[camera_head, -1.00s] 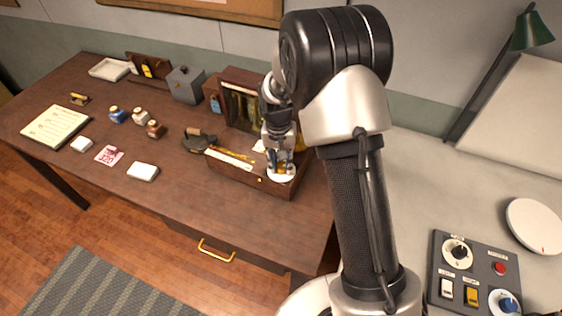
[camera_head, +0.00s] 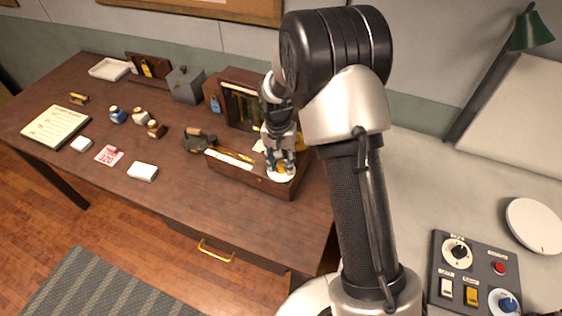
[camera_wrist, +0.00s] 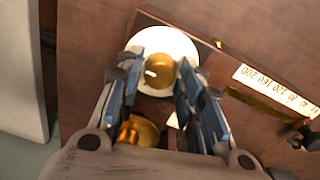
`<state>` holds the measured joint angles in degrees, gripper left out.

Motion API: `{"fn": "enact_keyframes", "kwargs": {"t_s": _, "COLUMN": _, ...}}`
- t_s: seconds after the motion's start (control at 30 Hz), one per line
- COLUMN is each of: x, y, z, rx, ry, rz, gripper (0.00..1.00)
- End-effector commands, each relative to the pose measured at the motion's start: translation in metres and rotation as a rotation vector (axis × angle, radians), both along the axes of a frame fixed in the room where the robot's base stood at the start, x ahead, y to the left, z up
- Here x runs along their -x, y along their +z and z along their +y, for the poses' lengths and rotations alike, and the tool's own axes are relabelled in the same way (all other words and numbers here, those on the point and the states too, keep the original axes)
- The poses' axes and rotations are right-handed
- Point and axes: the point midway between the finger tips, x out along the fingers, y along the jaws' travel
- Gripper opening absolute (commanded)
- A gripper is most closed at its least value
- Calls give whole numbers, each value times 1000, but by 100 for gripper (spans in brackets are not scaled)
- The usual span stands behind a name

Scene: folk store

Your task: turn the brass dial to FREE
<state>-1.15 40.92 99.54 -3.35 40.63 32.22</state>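The brass dial (camera_wrist: 158,71) is a round gold knob on a white disc (camera_wrist: 180,45), set in a dark wooden instrument box. In the head view the white disc (camera_head: 281,178) shows at the box's right front, with the knob partly hidden by my fingers. My gripper (camera_wrist: 161,62) is over the dial, its blue-padded fingers apart, one on each side of the knob. Small gaps seem to show, but I cannot tell contact for sure. My gripper also shows in the head view (camera_head: 281,163). The word FREE is not legible.
A printed number strip (camera_wrist: 276,90) and a second brass part (camera_wrist: 138,131) lie near my fingers. The box's upright back (camera_head: 243,103) stands behind my gripper. A grey box (camera_head: 185,86) and small bottles are left on the desk. A switch panel (camera_head: 478,268) is at right.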

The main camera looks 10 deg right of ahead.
Motion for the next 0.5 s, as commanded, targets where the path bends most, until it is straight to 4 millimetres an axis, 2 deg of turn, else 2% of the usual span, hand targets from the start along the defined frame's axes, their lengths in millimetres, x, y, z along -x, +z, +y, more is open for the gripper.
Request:
{"fn": "enact_keyframes", "kwargs": {"t_s": 0.13, "x": 1, "y": 0, "z": 0, "rx": 0, "ry": 0, "rz": 2, "gripper": 47}}
{"fn": "enact_keyframes", "kwargs": {"t_s": 0.5, "x": 0, "y": 3, "z": 0, "rx": 0, "ry": 0, "rz": 1, "gripper": 47}}
